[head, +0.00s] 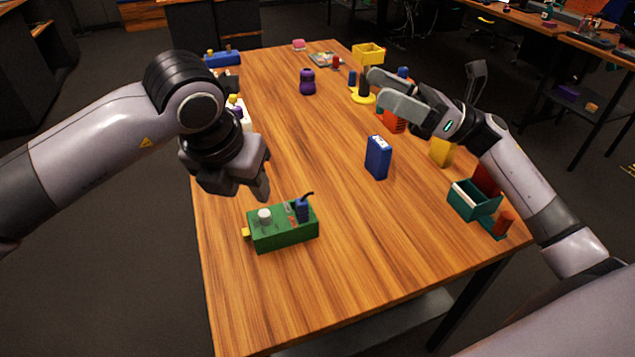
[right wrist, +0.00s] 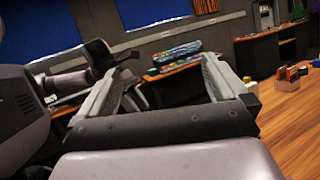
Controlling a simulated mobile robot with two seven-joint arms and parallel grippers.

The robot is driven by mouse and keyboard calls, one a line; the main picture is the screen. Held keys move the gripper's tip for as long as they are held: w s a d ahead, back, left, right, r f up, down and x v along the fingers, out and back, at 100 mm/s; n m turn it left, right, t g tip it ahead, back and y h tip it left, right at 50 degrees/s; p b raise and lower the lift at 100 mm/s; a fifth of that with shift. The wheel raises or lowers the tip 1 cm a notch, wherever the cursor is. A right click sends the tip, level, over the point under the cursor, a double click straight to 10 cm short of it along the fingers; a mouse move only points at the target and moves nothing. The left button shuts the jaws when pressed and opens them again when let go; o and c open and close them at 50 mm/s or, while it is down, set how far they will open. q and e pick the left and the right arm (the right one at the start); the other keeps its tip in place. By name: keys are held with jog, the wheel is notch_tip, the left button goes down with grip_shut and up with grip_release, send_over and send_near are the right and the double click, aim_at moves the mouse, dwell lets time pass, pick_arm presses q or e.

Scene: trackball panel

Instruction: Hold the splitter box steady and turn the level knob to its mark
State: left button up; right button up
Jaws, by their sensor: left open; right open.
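The splitter box is a green box (head: 285,230) near the left front of the table in the head view. On its top are a pale round knob (head: 264,215), a small reddish patch and a blue plug (head: 302,211) with a dark cable stub. A yellow piece (head: 246,233) sticks out of its left side. I cannot make out the knob's mark. My left gripper (head: 262,185) is open just above and behind the box, apart from it. My right gripper (head: 385,92) is open and empty over the right far part of the table. It also shows in the right wrist view (right wrist: 170,85).
A blue carton (head: 377,158) stands mid-table, right of the box. A teal open bin (head: 473,200) is at the right edge. A purple bottle (head: 307,82) and a yellow basket (head: 368,54) stand farther back. The wood around the green box is clear.

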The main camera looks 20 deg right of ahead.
jog(key=s+a+f+n+g+h, duration=0.1)
jog(key=a+f+n+g+h, duration=0.25)
jog(key=a+n+g, duration=0.5)
jog(key=m+g+h, duration=0.1)
jog(key=m+h, duration=0.1)
jog(key=h, duration=1.1)
send_near(282, 225)
jog(key=w+d+f, duration=0.2)
jog(key=d+f, duration=0.1)
jog(key=d, duration=0.1)
jog(key=shift+y, duration=0.25)
jog(key=shift+x, duration=3.85)
jog(key=shift+s+d, duration=0.1)
